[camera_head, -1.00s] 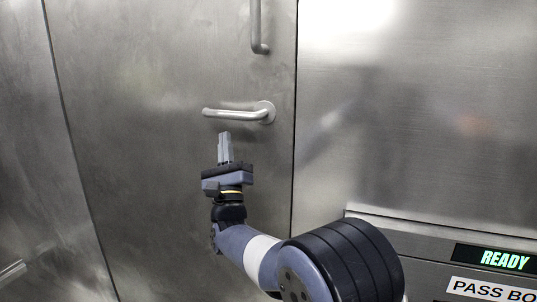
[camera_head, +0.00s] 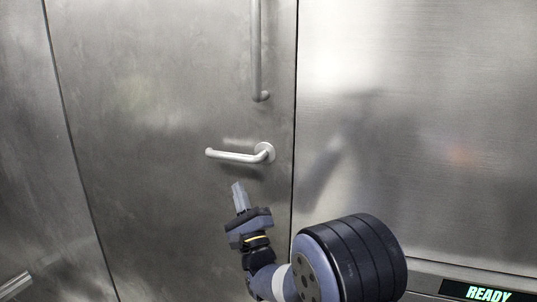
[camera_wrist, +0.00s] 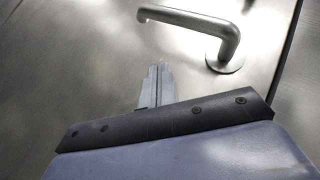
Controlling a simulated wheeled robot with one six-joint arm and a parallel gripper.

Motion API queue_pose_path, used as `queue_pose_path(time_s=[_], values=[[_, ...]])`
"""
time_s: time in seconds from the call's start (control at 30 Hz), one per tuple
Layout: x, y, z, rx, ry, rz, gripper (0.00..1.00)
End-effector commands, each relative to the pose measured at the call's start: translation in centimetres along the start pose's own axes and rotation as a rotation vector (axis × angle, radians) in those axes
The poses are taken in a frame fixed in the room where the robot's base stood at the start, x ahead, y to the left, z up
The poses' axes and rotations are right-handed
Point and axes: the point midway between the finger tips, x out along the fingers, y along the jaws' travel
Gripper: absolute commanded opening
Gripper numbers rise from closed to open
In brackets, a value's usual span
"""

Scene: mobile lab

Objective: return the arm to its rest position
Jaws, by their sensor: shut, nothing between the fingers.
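My gripper (camera_head: 239,196) is at the lower middle of the head view, on the end of my bent arm. Its fingers are together with nothing between them. It is below the silver lever handle (camera_head: 238,155) of the metal door, with a visible gap between them. In the wrist view my shut fingers (camera_wrist: 158,82) point up toward the door, and the lever handle (camera_wrist: 190,20) is above and to the right of them. The fingers do not appear to touch the handle.
A vertical bar handle (camera_head: 257,50) is fixed to the steel door (camera_head: 150,120) above the lever. A steel wall panel (camera_head: 420,130) is on the right, with a lit READY display (camera_head: 488,293) at the lower right. Another rail (camera_head: 15,285) shows at the lower left.

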Motion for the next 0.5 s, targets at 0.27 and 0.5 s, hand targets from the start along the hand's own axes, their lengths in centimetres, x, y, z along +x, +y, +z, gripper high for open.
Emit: queue_pose_path(time_s=[0.27, 0.5], values=[[-0.4, -0.8, -0.3, -0.050, 0.002, 0.075, 0.00], [-0.9, -1.2, -0.7, -0.092, 0.003, 0.140, 0.00]])
